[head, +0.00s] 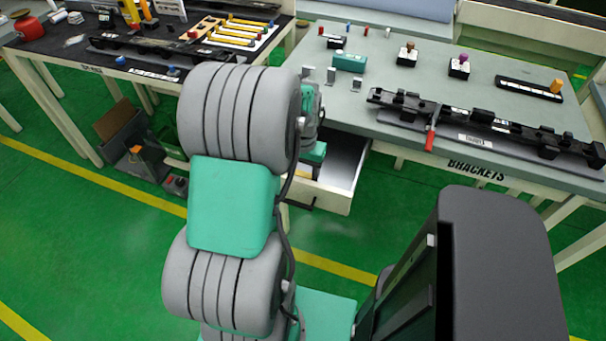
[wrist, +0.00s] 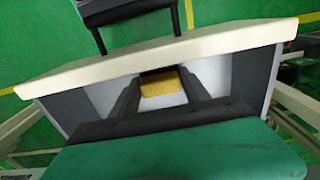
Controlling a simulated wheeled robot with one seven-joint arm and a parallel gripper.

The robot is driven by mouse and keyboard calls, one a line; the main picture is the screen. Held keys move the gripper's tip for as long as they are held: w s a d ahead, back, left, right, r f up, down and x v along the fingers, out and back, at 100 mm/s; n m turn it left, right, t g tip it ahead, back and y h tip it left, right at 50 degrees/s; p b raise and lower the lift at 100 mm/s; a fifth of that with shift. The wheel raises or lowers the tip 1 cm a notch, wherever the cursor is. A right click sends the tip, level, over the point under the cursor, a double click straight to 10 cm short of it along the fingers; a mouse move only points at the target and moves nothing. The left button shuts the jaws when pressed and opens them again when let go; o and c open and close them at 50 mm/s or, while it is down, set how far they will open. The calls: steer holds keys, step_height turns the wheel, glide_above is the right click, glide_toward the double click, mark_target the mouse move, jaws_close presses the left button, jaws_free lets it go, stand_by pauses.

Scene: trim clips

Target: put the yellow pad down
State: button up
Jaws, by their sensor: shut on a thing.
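The yellow pad (wrist: 160,86) shows in the wrist view between the two dark fingers of my gripper (wrist: 161,90), which is shut on it. The gripper points into the open drawer, whose pale front edge (wrist: 100,74) crosses the wrist view. I cannot tell whether the pad touches the drawer floor. In the head view the open drawer (head: 333,198) juts out below the grey bench. My arm hides much of its left side, and the pad does not show there.
The grey bench (head: 460,75), marked BRACKETS, holds a long black bracket strip (head: 480,128), a teal block (head: 350,62), small clips and knobbed black blocks. A dark bench (head: 70,38) with tools stands at the left. A dark drawer handle (wrist: 130,10) sticks out beyond the front edge.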

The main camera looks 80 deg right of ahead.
mark_target(303, 175)
steer(key=shift+f, duration=0.15)
steer(key=o, duration=1.2)
step_height(303, 175, up, 12)
steer(key=w+a+r+n, duration=0.2)
steer(key=w+a+n, duration=0.3)
steer(key=w, duration=0.8)
steer(key=w+a+n+t+h, duration=0.1)
steer(key=w+a+n, duration=0.4)
steer(key=w+a, duration=0.65)
steer(key=a+n, duration=0.3)
steer(key=a, duration=0.5)
steer(key=a+n+t, duration=0.1)
steer(key=a+n, duration=0.2)
steer(key=a, duration=0.5)
steer(key=a+f+n+y, duration=0.1)
steer(key=a+n, duration=0.2)
steer(key=a, duration=0.5)
steer(key=shift+a+f+t, duration=0.1)
steer(key=shift+a+t, duration=0.2)
steer(key=shift+a, duration=0.05)
